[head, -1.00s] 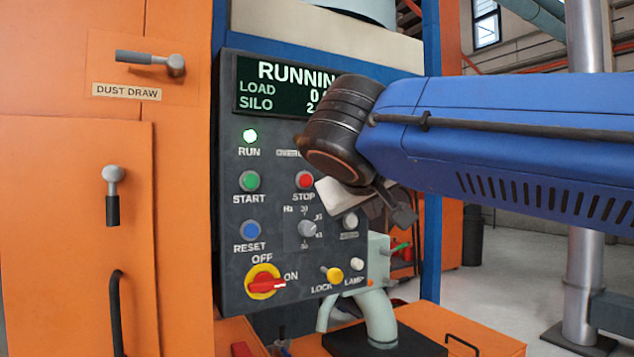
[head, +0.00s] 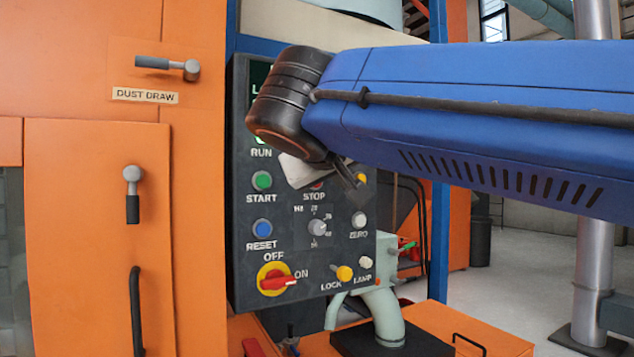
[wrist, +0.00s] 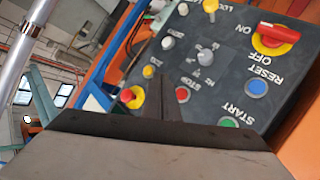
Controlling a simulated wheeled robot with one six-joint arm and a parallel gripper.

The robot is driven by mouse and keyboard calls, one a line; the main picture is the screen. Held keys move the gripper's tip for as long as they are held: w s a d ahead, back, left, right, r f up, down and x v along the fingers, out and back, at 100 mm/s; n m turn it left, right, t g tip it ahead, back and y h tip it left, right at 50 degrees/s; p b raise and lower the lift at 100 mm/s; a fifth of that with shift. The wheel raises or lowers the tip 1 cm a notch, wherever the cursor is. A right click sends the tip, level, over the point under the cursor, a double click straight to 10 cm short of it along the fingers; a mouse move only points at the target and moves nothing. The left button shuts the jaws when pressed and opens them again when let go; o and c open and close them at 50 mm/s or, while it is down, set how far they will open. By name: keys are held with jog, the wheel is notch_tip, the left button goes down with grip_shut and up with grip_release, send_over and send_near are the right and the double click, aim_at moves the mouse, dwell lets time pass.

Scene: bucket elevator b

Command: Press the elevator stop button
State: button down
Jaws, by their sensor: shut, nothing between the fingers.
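The dark control panel (head: 240,215) stands beside the orange cabinet. Its red STOP button (wrist: 182,94) shows clear in the wrist view, where the panel looks upside down. In the head view my gripper covers most of the button, with the STOP label visible just below. My gripper (head: 357,192) is shut and empty in front of the panel, its dark fingers right of the STOP label. In the wrist view the shut fingers (wrist: 166,82) point up at the panel, just left of STOP. I cannot tell the gap to the panel; no touch is visible.
Green START (head: 262,181) and blue RESET (head: 262,228) are left of STOP. A yellow-ringed red button (wrist: 133,97) lies on STOP's other side. The red-yellow OFF/ON switch (head: 275,280) is lower. My blue arm hides most of the display.

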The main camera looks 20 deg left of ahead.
jog(key=w+a, duration=0.5)
jog(key=a, duration=0.1)
jog(key=shift+w, duration=0.2)
jog(key=shift+a, duration=0.2)
dwell(2.0)
jog(key=shift+w+a, duration=0.2)
jog(key=shift+w, duration=0.05)
jog(key=shift+w+a, duration=0.25)
jog(key=shift+a, duration=0.05)
dwell(0.9)
jog(key=shift+s+d, duration=0.55)
jog(key=shift+d, duration=0.05)
jog(key=shift+d, duration=0.1)
dwell(0.4)
jog(key=shift+s+d, duration=1.6)
jog(key=shift+d, duration=0.2)
